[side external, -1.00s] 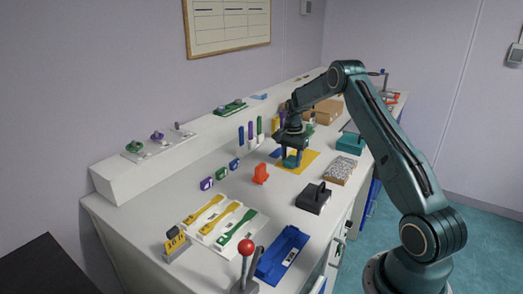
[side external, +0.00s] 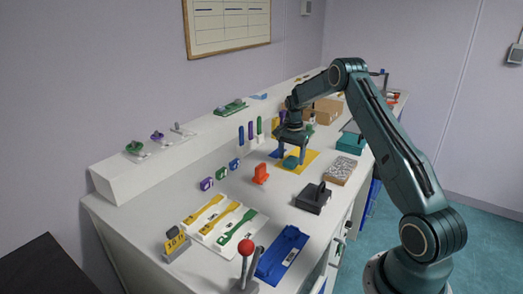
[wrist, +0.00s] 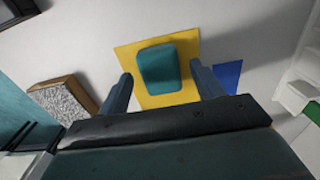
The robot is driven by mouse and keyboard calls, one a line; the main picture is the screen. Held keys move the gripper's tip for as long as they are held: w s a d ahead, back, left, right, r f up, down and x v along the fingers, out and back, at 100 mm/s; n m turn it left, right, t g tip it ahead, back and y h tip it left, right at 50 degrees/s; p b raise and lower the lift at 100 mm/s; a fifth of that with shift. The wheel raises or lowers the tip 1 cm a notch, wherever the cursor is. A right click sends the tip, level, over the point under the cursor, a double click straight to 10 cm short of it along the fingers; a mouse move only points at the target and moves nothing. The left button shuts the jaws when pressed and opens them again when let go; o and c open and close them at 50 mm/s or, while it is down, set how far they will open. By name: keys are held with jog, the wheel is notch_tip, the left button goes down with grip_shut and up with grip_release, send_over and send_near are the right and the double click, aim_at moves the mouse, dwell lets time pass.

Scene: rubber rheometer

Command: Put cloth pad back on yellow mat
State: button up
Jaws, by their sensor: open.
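The teal cloth pad (wrist: 159,68) lies within the outline of the yellow mat (wrist: 186,96) in the wrist view, with yellow showing around it. In the side view the pad (side external: 290,162) appears to rest on the mat (side external: 309,157). My gripper (side external: 292,161) is directly over the pad, pointing down. In the wrist view my gripper (wrist: 160,72) is open, one finger on each side of the pad with a gap to both. The near edge of the mat is partly hidden by my gripper.
A blue mat (wrist: 228,75) lies right of the yellow mat in the wrist view. A speckled block (side external: 340,170), a black weight-like block (side external: 314,198) and a red-orange piece (side external: 260,174) stand nearby. A teal box (side external: 351,143) is to the right.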

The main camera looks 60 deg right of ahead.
aim_at(291, 160)
notch_tip(291, 160, up, 11)
dwell(0.5)
jog(key=shift+f, duration=0.1)
dwell(0.3)
jog(key=s+a+r+n+t, duration=0.1)
jog(key=s+a+r+n, duration=0.3)
jog(key=a+r, duration=0.55)
jog(key=s+a+r+n+t, duration=0.1)
jog(key=s+a+r+n, duration=0.4)
jog(key=a, duration=0.7)
jog(key=s+a+n+t, duration=0.1)
jog(key=s+a+n, duration=0.3)
jog(key=s+a, duration=0.3)
jog(key=s+a+f+n+t, duration=0.1)
jog(key=s+a+n, duration=0.4)
jog(key=s, duration=0.7)
jog(key=shift+a+t, duration=0.8)
jog(key=shift+a, duration=0.25)
